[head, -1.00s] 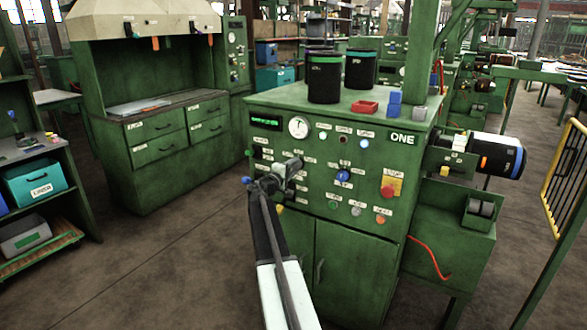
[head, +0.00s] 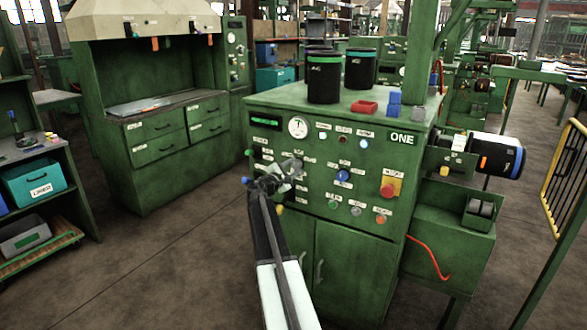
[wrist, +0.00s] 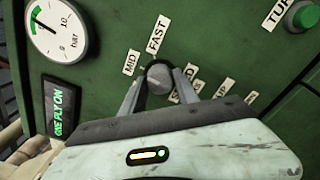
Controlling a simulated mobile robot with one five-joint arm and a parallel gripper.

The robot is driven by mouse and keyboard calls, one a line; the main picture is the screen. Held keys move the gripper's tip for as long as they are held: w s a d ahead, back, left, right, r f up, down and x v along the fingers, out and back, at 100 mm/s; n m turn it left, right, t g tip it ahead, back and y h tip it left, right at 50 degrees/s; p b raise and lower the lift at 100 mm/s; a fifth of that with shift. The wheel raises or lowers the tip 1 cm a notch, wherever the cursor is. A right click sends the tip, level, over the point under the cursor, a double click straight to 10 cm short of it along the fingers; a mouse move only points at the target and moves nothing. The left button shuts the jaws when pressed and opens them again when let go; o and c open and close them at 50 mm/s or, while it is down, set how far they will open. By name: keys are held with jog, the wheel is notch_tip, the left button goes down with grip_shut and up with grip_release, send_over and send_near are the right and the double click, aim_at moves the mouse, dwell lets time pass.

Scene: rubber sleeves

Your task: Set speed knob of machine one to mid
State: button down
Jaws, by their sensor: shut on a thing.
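Machine one (head: 330,230) is the green cabinet marked ONE in the head view. In the wrist view a round grey knob (wrist: 160,84) on its panel stands between my two fingers. My gripper (wrist: 162,90) is shut on this knob. A MID label (wrist: 131,63) lies just left of the knob in that view, and a FAST label (wrist: 157,34) lies above it. More labels, partly hidden, lie to its right. I cannot tell which label the knob points to. In the head view my gripper (head: 283,176) is at the panel's left part and hides the knob.
A pressure gauge (wrist: 58,28) and a lit ONE FLY ON display (wrist: 58,108) are close by in the wrist view. A red stop button (head: 390,189) and a blue knob (head: 343,175) sit further right on the panel. The floor left of the machine is clear.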

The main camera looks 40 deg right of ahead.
jog(key=shift+n, duration=0.3)
jog(key=c, duration=0.9)
grip_release()
jog(key=v, duration=0.7)
jog(key=shift+s+a, duration=0.1)
jog(key=shift+a, duration=0.3)
